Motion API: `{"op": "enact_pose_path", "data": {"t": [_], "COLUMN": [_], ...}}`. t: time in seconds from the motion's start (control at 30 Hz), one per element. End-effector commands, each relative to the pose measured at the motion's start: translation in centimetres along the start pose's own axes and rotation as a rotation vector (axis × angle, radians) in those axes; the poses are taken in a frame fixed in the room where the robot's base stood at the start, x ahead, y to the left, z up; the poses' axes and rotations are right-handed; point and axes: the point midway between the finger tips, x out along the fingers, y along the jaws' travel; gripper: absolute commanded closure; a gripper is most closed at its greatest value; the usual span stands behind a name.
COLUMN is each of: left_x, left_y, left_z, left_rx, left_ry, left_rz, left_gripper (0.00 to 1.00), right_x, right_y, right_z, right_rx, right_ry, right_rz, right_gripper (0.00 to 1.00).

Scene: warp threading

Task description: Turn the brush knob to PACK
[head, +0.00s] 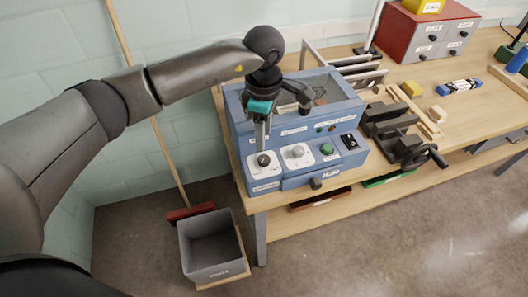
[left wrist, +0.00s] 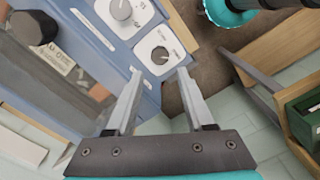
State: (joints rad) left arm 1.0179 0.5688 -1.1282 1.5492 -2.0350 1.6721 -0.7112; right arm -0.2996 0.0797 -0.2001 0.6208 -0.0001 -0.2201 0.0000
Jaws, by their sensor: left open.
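The blue machine (head: 240,142) stands at the left end of the bench. Its front panel has a dark knob (head: 263,160) on a white dial plate at the left and a paler knob (head: 297,152) on another plate beside it. Their labels are too small to read, so I cannot tell which is marked brush. My left gripper (head: 263,146) points down over the dark knob. In the left wrist view, its fingers are open and apart, and the knob (left wrist: 160,55) shows between and beyond the tips. I cannot tell whether they touch it. My right gripper is not in view.
A green button (head: 326,149) and a black switch (head: 349,141) are on the same panel. A black vise-like tool (head: 395,135) stands to the right. A grey bin (head: 210,272) and a broom (head: 190,212) are on the floor below left.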

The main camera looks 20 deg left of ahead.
Motion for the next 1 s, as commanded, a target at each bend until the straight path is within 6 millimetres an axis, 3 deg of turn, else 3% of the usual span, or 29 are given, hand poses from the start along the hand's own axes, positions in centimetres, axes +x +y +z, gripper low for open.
{"op": "enact_pose_path", "data": {"t": [0.2,0.4,0.8,1.0], "left_x": [4.6,7.2,8.0,7.9], "left_y": [-0.1,-0.1,0.0,0.0], "left_z": [0.1,0.1,0.1,0.1], "left_rx": [0.0,0.001,0.001,0.001], "left_ry": [0.0,-0.002,-0.002,-0.002], "left_rz": [-0.004,-0.002,0.001,0.001], "left_gripper": [0.47,0.47,0.47,0.68], "right_x": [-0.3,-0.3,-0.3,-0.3], "right_y": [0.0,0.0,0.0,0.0], "right_z": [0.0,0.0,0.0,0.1], "right_rx": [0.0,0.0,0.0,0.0], "right_ry": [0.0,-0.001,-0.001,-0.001], "right_rz": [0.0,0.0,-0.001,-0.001], "right_gripper": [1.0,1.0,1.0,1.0]}}
